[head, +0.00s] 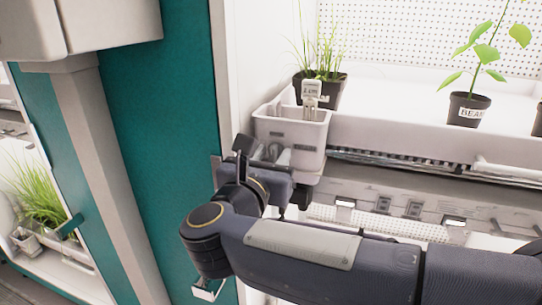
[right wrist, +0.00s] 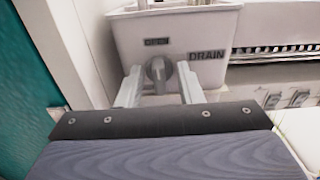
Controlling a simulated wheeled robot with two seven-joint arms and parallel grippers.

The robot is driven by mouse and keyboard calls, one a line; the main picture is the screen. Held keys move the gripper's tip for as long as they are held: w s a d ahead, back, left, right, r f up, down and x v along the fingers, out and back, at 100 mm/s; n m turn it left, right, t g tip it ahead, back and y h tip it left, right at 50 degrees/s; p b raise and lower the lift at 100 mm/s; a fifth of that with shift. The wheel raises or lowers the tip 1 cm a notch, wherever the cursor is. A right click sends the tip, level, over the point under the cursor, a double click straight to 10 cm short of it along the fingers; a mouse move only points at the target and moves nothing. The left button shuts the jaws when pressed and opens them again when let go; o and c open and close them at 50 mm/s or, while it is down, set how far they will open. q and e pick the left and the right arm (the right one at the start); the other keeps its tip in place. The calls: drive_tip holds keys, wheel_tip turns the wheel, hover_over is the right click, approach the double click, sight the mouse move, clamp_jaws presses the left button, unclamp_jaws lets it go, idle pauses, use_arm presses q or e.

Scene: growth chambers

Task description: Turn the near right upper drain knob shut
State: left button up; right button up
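A pale grey drain box (head: 290,130) with a small tag and metal prongs in it hangs at the left front corner of the upper shelf. It also fills the top of the right wrist view (right wrist: 190,25), with a "DRAIN" label on its front. A grey drain knob (right wrist: 184,78) sits low on that front. My right gripper (right wrist: 160,86) is open, its two pale fingers on either side of the knob. The right finger looks close to the knob; I cannot tell if it touches. In the head view, my right gripper (head: 268,160) is at the box's lower front, partly hiding the knob. My left gripper is not in view.
Potted grass (head: 318,88) and a bean plant (head: 468,108) stand on the white upper shelf. A teal panel (head: 160,130) and white frame are close on the left. Another chamber with grass (head: 40,195) is at far left. A lower shelf unit lies behind my arm.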

drive_tip(key=c, duration=0.6)
drive_tip(key=shift+o, duration=0.2)
drive_tip(key=shift+n, duration=0.4)
drive_tip(key=n, duration=0.2)
drive_tip(key=shift+n+b, duration=0.4)
drive_tip(key=n, duration=0.3)
drive_tip(key=shift+a+n, duration=0.1)
drive_tip(key=shift+n, duration=0.3)
drive_tip(key=n+p, duration=0.2)
drive_tip(key=n, duration=0.3)
drive_tip(key=shift+n, duration=0.3)
drive_tip(key=n+p, duration=0.2)
drive_tip(key=n, duration=0.1)
drive_tip(key=shift+f+n, duration=0.15)
drive_tip(key=shift+n, duration=0.15)
drive_tip(key=shift+n+p, duration=0.35)
drive_tip(key=shift+n, duration=0.25)
drive_tip(key=shift+f, duration=0.15)
